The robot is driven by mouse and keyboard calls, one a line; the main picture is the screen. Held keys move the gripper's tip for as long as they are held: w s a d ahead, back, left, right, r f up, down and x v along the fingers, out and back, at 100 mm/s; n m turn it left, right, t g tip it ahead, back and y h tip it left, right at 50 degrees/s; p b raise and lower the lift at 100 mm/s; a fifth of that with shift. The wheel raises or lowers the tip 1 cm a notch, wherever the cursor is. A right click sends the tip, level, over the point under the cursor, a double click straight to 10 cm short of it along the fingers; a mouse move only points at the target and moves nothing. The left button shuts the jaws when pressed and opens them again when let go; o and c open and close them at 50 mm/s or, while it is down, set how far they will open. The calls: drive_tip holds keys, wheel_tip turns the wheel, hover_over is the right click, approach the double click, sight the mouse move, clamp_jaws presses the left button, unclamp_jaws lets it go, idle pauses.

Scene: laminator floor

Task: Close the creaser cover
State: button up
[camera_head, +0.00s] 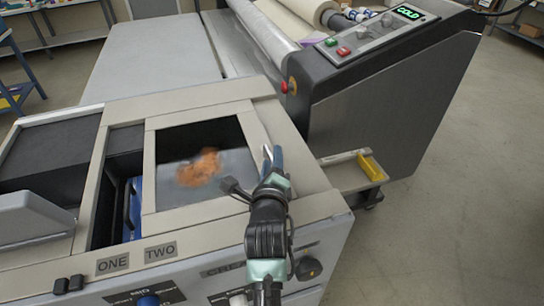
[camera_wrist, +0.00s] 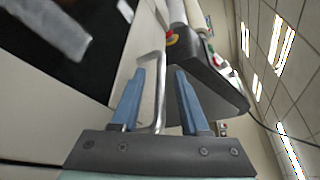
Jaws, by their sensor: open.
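The creaser (camera_head: 180,255) is the light grey machine in the foreground, its front label partly hidden by my arm. An opening (camera_head: 205,140) in its top, above the label "TWO", shows a dark inside and a grey surface with an orange-brown patch (camera_head: 199,168). I cannot tell clearly which panel is the cover. My gripper (camera_head: 272,158) is open at the right of this opening. In the wrist view, a bent silver bar handle (camera_wrist: 160,95) stands between the open blue fingers of my gripper (camera_wrist: 157,75). I see gaps beside it there.
A laminator (camera_head: 390,90) with rolls and a green "COLD" display stands behind and to the right. A small tray with a yellow item (camera_head: 372,167) juts out at the creaser's right. A second bay (camera_head: 125,190) with a blue part lies left of the opening. Floor at right is clear.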

drive_tip(key=shift+w, duration=0.2)
clamp_jaws()
idle(1.4)
